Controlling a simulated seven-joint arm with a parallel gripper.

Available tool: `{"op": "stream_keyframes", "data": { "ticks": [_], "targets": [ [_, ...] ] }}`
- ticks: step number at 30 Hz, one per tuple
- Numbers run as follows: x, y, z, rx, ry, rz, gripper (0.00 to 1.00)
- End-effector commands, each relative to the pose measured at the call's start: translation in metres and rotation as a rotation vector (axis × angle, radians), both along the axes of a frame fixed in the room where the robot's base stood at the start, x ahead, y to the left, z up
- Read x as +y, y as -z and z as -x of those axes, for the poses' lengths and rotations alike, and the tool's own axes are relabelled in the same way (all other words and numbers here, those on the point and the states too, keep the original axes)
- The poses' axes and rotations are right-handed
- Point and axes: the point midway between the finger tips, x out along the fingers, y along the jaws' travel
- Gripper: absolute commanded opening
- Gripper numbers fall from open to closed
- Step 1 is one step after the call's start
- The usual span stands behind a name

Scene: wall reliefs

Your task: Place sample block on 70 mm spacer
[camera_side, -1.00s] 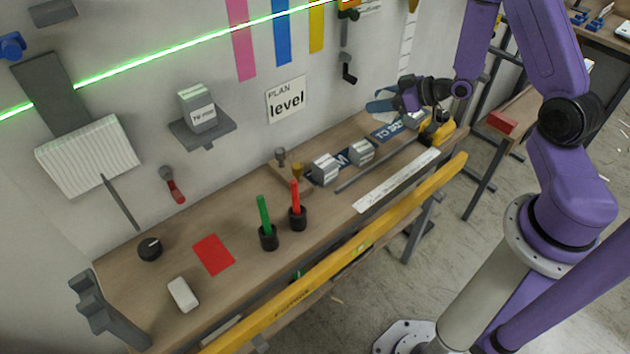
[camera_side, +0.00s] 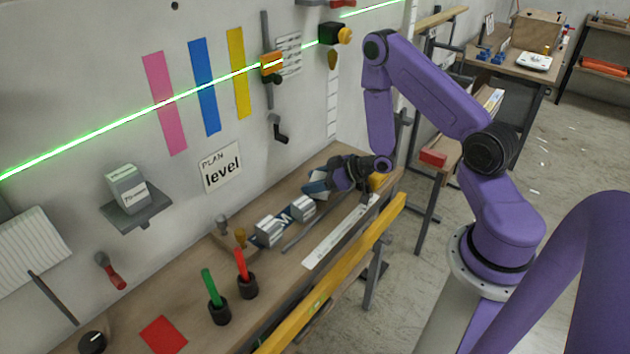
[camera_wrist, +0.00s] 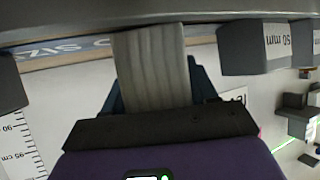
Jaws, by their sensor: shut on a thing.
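My gripper (camera_side: 317,187) is low over the bench, near the far right of the row of blocks. In the wrist view its blue fingers are shut on a grey ribbed block (camera_wrist: 151,66), which I take to be the sample block. In the side view the fingers largely hide it. Two grey blocks with pale faces (camera_side: 268,232) (camera_side: 302,208) stand on the bench left of the gripper. One grey block (camera_wrist: 240,48) in the wrist view reads 50 mm. A labelled grey block (camera_side: 127,186) sits on the wall shelf; its label is too small to read surely.
A white ruler (camera_side: 342,232) and a dark rod lie along the bench. Red and green markers (camera_side: 213,290) stand in black holders. Wall tools hang behind, with a green laser line (camera_side: 120,122) across the wall.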

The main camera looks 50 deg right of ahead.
Motion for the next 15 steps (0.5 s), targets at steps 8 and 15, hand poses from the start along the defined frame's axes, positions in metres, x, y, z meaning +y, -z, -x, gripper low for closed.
{"op": "stream_keyframes", "data": {
  "ticks": [8,15],
  "targets": [
    [-0.0002,0.0004,-0.0003,-0.001,0.001,0.0,0.26],
    [-0.0001,0.0015,-0.0004,-0.001,0.001,0.0,0.83]
  ]
}}
